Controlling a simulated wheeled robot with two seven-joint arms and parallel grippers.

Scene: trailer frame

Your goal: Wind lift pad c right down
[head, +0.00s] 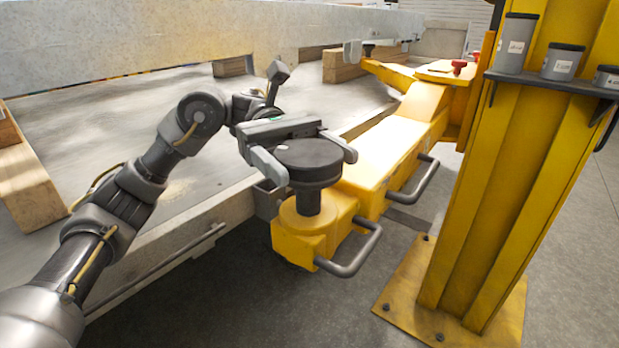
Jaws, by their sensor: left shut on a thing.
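A round black lift pad (308,160) sits on a short dark stem above the end of a yellow lift arm (378,165). I see no letter on it. My left gripper (312,160) comes in from the left and is shut on this pad, with one finger on its left side and one on its right. The stem shows between the pad and the yellow collar (303,212). My right gripper is not in view.
A yellow post (500,180) with a shelf of grey cans (516,42) stands at the right. Grey handles (352,255) stick out from the lift arm. A grey frame beam (150,40) crosses the back, and wooden blocks (28,180) lie at the left.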

